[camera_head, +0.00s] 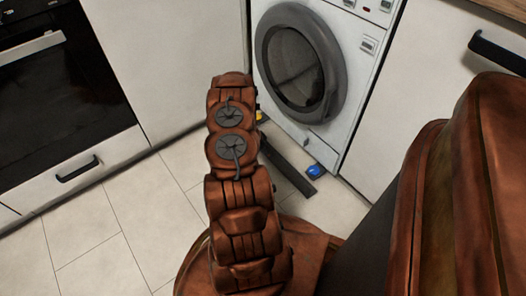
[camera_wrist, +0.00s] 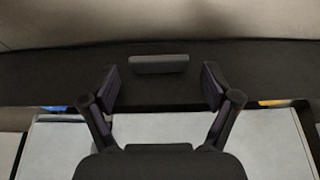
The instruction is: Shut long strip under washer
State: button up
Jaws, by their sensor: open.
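The long dark strip (camera_head: 290,168) runs along the foot of the white washer (camera_head: 345,85) and sits out in front of its base in the head view. My arm hides its left end. In the wrist view the strip (camera_wrist: 220,60) is a wide dark band with a small grey bar-like handle (camera_wrist: 158,64) on it. My gripper (camera_wrist: 162,85) is open and empty, with one finger on each side of the handle in the picture. I cannot tell whether it touches the strip. In the head view my gripper is hidden behind the arm.
A blue object (camera_head: 315,171) lies by the strip's right end. A yellow object (camera_head: 259,115) shows partly behind my arm. White cabinets flank the washer, and a black oven (camera_head: 60,85) is at left. Tiled floor (camera_head: 110,225) is clear at left.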

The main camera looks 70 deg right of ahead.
jog(key=shift+c, duration=0.3)
grip_shut()
jog(key=shift+r, duration=0.1)
